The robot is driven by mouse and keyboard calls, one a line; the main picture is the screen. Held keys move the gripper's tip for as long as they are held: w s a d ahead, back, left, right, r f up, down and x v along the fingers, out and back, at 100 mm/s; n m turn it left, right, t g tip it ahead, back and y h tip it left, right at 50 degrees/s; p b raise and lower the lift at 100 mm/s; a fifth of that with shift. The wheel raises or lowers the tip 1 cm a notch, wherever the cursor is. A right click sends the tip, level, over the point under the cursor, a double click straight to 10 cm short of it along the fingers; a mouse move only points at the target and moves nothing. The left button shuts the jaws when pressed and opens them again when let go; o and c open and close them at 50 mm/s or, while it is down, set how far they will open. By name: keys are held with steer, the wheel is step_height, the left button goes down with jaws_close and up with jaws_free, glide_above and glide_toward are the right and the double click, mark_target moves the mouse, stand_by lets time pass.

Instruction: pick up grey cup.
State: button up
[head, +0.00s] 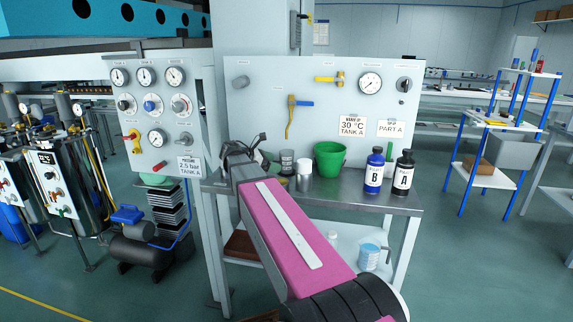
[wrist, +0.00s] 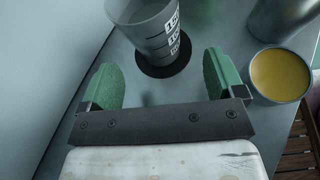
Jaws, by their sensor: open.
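A grey cup (wrist: 143,22) with black-and-white measuring marks stands at the top middle of the wrist view, partly cut off by the frame. A dark round patch (wrist: 163,60) shows at its base. In the head view the grey cup (head: 287,161) stands on the metal bench, left of the green bucket. My gripper (wrist: 165,78) is open and empty, its two green-padded fingers apart. The cup is ahead of the fingers, not between them. In the head view my gripper (head: 262,150) is left of the cup, its fingertips partly unclear.
A round container (wrist: 280,74) with a yellow top stands close to the right finger, and a metal cylinder (wrist: 288,14) is behind it. The green bucket (head: 330,158), blue bottle B (head: 374,172) and black bottle A (head: 403,173) stand farther right. The panel (head: 270,110) rises behind the bench.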

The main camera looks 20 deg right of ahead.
mark_target(283, 164)
steer(key=x, duration=0.5)
steer(key=shift+w+d+r, duration=0.1)
steer(key=shift+w, duration=0.15)
steer(key=c, duration=1)
steer(key=shift+c, duration=0.4)
steer(key=shift+r, duration=0.15)
